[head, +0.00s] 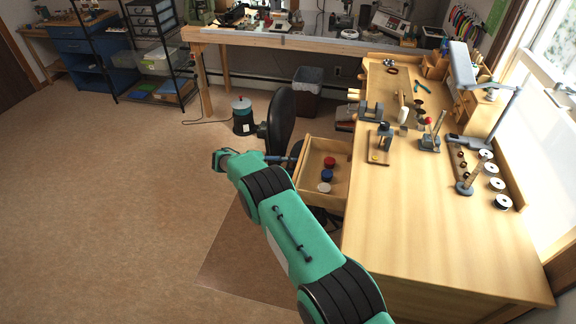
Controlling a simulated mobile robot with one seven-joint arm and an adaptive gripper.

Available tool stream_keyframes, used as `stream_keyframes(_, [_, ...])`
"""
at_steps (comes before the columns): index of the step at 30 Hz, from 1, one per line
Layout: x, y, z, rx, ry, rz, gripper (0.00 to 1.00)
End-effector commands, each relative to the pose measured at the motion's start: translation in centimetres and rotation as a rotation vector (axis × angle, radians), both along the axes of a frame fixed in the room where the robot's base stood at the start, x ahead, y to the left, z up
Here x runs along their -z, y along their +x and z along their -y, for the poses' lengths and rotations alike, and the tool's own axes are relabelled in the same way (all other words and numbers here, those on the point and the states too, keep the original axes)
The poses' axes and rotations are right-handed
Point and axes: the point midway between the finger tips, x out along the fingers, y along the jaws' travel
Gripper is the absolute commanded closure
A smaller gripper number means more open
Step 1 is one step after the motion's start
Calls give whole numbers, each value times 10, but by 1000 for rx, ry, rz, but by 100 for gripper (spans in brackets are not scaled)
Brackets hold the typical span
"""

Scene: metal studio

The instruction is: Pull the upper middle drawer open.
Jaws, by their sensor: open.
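A light wooden drawer (340,187) stands pulled out to the left from under the wooden workbench (430,240). A red, a blue and a whitish round item lie inside it. The frame does not show clearly whether this is the upper middle one. My gripper (289,159) is at the left end of my green arm, pointing right at the drawer's front. It is open; its fingers are small and dark here. Whether they touch the drawer front or a handle, I cannot tell. The handle is hidden.
A dark chair (281,118) stands just behind my gripper, close to the drawer. Tools and spools stand on the workbench. The floor to the left is clear.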

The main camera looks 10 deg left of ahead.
Motion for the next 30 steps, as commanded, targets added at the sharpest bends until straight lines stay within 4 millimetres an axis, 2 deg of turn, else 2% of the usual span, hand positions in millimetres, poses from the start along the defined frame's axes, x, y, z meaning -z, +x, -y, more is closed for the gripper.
stream_keyframes(6, [0,0,0,0,0,0,58])
stream_keyframes(12, [0,0,0,0,0,0,98])
stream_keyframes(13, [0,0,0,0,0,0,100])
stream_keyframes(22, [2,0,-5,-1,0,-1,100])
stream_keyframes(30, [4,1,-29,-2,0,-1,100])
